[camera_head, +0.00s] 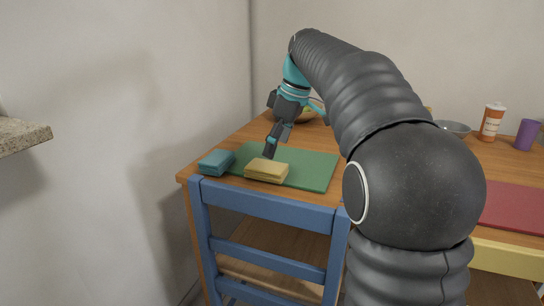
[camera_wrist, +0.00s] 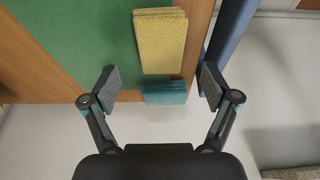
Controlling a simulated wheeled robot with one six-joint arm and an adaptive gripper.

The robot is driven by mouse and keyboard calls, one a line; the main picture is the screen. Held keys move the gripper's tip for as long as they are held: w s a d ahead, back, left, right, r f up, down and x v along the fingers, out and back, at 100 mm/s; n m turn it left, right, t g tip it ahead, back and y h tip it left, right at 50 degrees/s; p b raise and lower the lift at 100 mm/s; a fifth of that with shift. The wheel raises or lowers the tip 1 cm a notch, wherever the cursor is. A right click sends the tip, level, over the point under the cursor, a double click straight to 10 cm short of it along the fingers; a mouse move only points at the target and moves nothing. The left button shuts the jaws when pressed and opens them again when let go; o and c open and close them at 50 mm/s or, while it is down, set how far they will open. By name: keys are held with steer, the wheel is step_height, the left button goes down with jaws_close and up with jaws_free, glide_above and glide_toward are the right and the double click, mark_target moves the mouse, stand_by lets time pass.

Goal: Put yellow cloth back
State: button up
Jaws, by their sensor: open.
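The yellow cloth (camera_head: 267,170) lies folded on the green mat, near the table's front edge. In the wrist view the yellow cloth (camera_wrist: 160,42) is at the top, beyond the fingertips and roughly between their lines. A folded teal cloth (camera_head: 216,162) lies to its left at the table's corner. The teal cloth (camera_wrist: 164,92) shows in the wrist view between the fingers, nearer to me. My gripper (camera_head: 269,148) is above the mat, just behind the yellow cloth. In the wrist view my gripper (camera_wrist: 157,80) is open with its two fingers apart and nothing gripped.
The green mat (camera_head: 313,168) covers the table's left part. A blue chair (camera_head: 270,207) stands against the front edge. A red mat (camera_head: 512,207), an orange bottle (camera_head: 491,122), a purple cup (camera_head: 526,135) and a grey bowl (camera_head: 454,128) are at right. A stone ledge (camera_head: 18,134) juts in at left.

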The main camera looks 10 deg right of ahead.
steer(key=v, duration=0.6)
steer(key=shift+p, duration=0.45)
steer(key=s+a+f+m+t+h, duration=0.1)
steer(key=s+f+m, duration=0.4)
steer(key=s+f, duration=0.5)
steer(key=s+a+f+m+t+h, duration=0.1)
steer(key=s+f+m, duration=0.4)
steer(key=s+f, duration=0.5)
steer(key=s+a+t, duration=0.1)
steer(key=s, duration=0.7)
steer(key=shift+a+f+m+t+h, duration=0.15)
steer(key=shift+f+m+t+h, duration=0.15)
steer(key=shift+m+h, duration=0.1)
